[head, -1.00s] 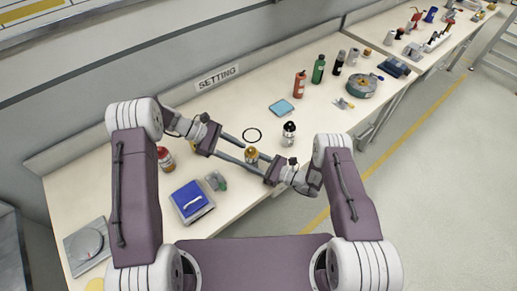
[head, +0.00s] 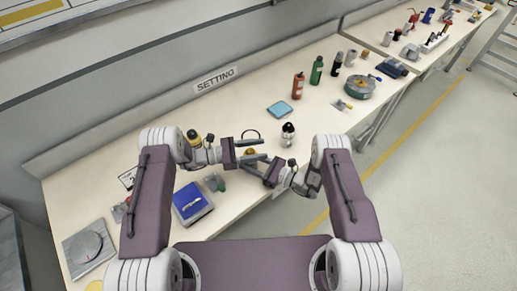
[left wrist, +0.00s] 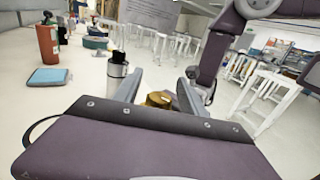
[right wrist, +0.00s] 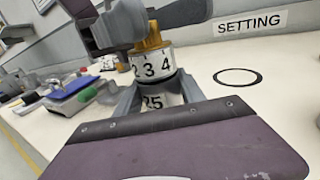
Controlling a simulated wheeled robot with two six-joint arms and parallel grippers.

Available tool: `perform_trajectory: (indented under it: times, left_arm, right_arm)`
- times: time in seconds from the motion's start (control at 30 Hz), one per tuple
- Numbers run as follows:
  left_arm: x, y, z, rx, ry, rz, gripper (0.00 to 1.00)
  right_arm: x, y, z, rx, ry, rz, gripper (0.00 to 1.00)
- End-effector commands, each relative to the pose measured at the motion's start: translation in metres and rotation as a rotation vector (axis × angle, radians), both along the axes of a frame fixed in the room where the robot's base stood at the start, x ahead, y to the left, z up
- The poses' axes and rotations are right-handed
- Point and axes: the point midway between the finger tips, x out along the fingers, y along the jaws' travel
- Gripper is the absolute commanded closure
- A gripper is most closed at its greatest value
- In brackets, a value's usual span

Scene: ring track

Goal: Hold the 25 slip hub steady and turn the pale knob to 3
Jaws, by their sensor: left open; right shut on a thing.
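The slip hub is a white cylinder marked 25 (right wrist: 152,101). A white dial ring (right wrist: 153,65) above it shows 2, 3 and 4, with 3 in the middle of this side. A golden knob (right wrist: 150,38) tops it and also shows in the left wrist view (left wrist: 158,99). My right gripper (right wrist: 152,97) is shut on the hub below the ring. My left gripper (head: 251,151) is open, with one finger on each side of the knob. Whether either finger touches it cannot be told. Any index mark is not clear.
A dark ring (right wrist: 237,77) lies on the bench near the SETTING sign (head: 217,79). A silver cylinder with a dark top (head: 288,133) stands to the right. A blue scale-like box (head: 192,203) is at front left. Bottles and a blue pad (head: 280,109) stand further back.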

Motion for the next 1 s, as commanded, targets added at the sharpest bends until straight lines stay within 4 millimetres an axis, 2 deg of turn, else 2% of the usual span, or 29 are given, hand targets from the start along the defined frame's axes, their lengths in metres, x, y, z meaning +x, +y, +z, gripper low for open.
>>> perform_trajectory:
  times: [0.27, 0.43, 0.47, 0.77, 1.0]
  left_arm:
    - [0.0003, -0.0038, -0.0001, 0.001, 0.0, 0.0, 0.51]
    - [0.0003, -0.0036, -0.0001, 0.001, 0.0, 0.0, 0.96]
    - [0.0003, -0.0036, -0.0001, 0.001, 0.0, 0.0, 1.0]
    - [0.0011, -0.0038, 0.0002, -0.002, 0.001, 0.03, 1.0]
    - [0.0044, -0.0034, 0.0002, -0.004, 0.005, 0.164, 1.0]
  right_arm:
    - [-0.0001, 0.0, -0.0002, 0.0, 0.0, 0.0, 1.0]
    - [-0.0001, 0.0, -0.0002, 0.0, 0.0, 0.0, 1.0]
    - [-0.0001, 0.0, -0.0002, 0.0, 0.0, 0.0, 1.0]
    - [0.0, 0.0, -0.0001, 0.0, 0.0, 0.0, 1.0]
    - [-0.0002, 0.0001, -0.0001, 0.0, 0.001, 0.0, 1.0]
